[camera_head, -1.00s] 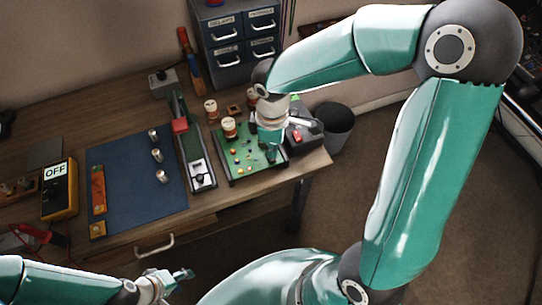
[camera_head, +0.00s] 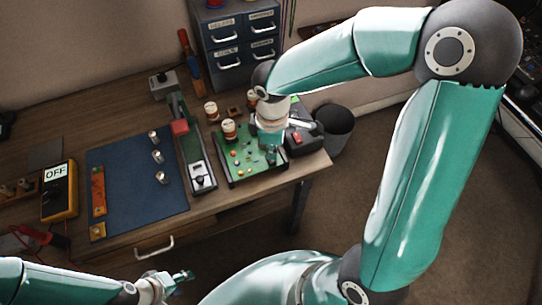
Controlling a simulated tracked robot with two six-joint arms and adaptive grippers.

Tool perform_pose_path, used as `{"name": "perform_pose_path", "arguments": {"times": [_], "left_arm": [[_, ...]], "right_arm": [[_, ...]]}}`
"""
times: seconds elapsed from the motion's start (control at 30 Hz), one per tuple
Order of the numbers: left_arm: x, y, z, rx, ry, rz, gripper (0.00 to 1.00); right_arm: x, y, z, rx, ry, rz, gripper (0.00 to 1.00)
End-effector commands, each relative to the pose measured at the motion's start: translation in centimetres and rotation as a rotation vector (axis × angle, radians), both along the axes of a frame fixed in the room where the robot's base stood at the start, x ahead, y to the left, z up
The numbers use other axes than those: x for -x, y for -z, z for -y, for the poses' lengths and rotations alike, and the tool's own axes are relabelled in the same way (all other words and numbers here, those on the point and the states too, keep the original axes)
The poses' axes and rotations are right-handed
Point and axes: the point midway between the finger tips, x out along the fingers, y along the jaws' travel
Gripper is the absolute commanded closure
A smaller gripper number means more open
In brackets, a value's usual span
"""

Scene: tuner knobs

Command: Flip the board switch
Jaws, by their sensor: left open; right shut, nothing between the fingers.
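A green circuit board (camera_head: 232,174) with small coloured parts lies on the wooden bench. My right gripper (camera_head: 272,157) points down over the board's right side, shut and empty. Its wrist and fingers hide that part of the board, and I cannot make out a switch there or tell whether the fingers touch the board. My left gripper (camera_head: 183,276) is open and empty in front of the bench, low in the picture, away from the board.
A blue mat (camera_head: 130,205) holds several metal knobs. A yellow meter marked OFF (camera_head: 57,190) stands further left. A drawer cabinet (camera_head: 236,45) is behind, a black bin (camera_head: 335,125) right.

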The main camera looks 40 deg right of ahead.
Motion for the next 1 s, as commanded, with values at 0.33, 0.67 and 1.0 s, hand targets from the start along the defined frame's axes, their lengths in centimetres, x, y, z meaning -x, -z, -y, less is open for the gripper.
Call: {"name": "perform_pose_path", "arguments": {"times": [0.33,0.67,1.0], "left_arm": [[0.0,0.1,0.0,0.0,0.0,0.0,0.54],[0.0,0.6,0.0,0.0,0.0,0.0,0.54],[0.0,1.0,0.0,0.0,0.0,0.0,0.54]], "right_arm": [[0.0,0.1,0.0,0.0,0.0,0.0,1.0],[0.0,0.6,0.0,0.0,0.0,0.0,1.0],[0.0,1.1,0.0,0.0,0.0,0.0,1.0]]}}
